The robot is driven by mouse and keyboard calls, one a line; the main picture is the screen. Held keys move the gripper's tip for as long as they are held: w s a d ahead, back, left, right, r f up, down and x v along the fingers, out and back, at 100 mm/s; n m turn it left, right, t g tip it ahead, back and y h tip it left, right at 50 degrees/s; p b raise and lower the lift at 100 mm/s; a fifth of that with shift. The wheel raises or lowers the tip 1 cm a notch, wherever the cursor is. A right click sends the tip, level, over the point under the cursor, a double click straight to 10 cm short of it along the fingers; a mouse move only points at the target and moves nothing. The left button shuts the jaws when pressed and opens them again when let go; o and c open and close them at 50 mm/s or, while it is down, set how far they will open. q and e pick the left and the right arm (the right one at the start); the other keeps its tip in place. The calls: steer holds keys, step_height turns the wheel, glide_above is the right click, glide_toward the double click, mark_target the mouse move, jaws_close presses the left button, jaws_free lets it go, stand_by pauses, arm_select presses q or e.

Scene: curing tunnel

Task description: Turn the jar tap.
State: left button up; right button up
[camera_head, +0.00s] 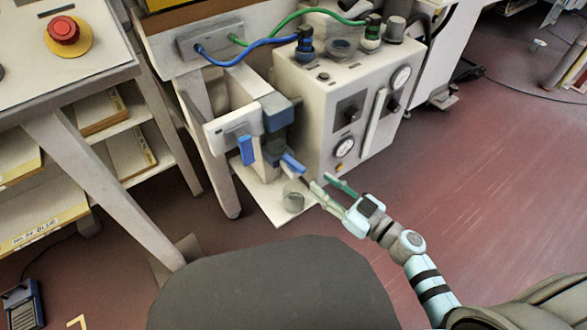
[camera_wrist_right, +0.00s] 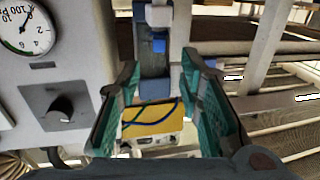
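Two blue levers show in the head view. One lever (camera_head: 247,150) hangs down from a white bracket on the left. The other (camera_head: 292,162) sticks out from a dark block towards my right gripper; I cannot tell which is the jar tap. A small clear jar (camera_head: 293,203) stands below on the light base plate. My right gripper (camera_head: 322,183) is open, its fingers pointing left, just right of the nearer lever and apparently apart from it. In the wrist view, my right gripper (camera_wrist_right: 161,65) has nothing between its spread green pads; a blue part (camera_wrist_right: 159,46) shows beyond. My left gripper is out of view.
A white cabinet (camera_head: 318,110) with gauges and knobs stands behind my right gripper. Blue (camera_head: 245,52) and green (camera_head: 285,20) hoses run to its top. A panel with a red button (camera_head: 64,30) is at upper left. Open red floor lies to the right.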

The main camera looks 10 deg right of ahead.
mark_target(293, 162)
steer(key=b+x, duration=0.2)
steer(key=x, duration=0.7)
steer(key=shift+w+a+f, duration=0.1)
steer(key=shift+w+a, duration=0.05)
steer(key=shift+w, duration=0.25)
steer(key=shift+w+a, duration=0.35)
steer(key=shift+w, duration=0.2)
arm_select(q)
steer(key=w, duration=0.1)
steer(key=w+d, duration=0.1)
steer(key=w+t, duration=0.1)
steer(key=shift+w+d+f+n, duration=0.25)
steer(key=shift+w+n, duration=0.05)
arm_select(e)
jaws_close()
